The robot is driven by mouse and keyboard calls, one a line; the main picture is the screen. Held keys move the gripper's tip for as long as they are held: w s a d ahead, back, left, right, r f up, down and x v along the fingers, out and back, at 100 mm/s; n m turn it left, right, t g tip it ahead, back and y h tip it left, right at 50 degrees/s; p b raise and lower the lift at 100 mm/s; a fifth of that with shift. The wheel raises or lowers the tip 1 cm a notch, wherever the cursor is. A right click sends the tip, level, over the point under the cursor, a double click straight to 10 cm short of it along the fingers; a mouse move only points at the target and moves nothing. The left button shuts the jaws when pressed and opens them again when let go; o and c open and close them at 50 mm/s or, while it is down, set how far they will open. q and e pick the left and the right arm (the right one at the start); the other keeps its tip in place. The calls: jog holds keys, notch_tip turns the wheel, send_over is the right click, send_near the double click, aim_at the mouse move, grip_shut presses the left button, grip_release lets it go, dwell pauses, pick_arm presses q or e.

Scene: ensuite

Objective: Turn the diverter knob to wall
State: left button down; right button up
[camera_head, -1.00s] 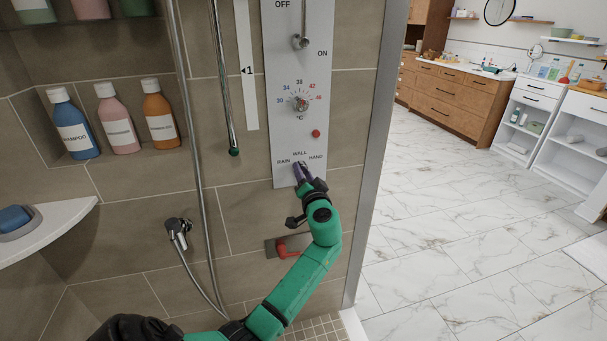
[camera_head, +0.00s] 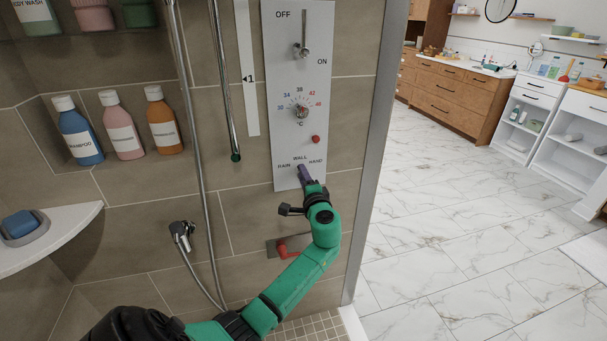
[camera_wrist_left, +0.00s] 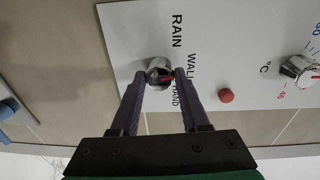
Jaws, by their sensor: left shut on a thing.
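The diverter knob is a small round metal knob (camera_wrist_left: 155,66) with a red mark, low on the white shower panel (camera_head: 285,75). The labels RAIN, WALL and HAND are printed around it. In the left wrist view the red mark points toward the label side, roughly between WALL and HAND; its exact setting is hard to tell. My left gripper (camera_head: 304,172) is at the panel's lower end, with its dark purple fingers on either side of the knob, shut on it. In the head view the fingers hide the knob. My right gripper does not show.
Above are a red button (camera_head: 316,139), a temperature dial (camera_head: 301,111) and an ON/OFF lever (camera_head: 302,49). A red-handled fitting (camera_head: 284,250) sits below, behind my left arm. A hose (camera_head: 193,130) and hand-shower holder (camera_head: 181,232) are left. Bottles stand in a niche.

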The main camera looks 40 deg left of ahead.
pick_arm(q)
jog(key=shift+m+p, duration=0.55)
jog(key=shift+m, duration=0.65)
jog(key=shift+c, duration=2)
grip_release()
jog(key=b+v, duration=0.1)
jog(key=v, duration=1.3)
jog(key=shift+d+b, duration=0.3)
jog(key=shift+b, duration=0.1)
jog(key=shift+s, duration=0.1)
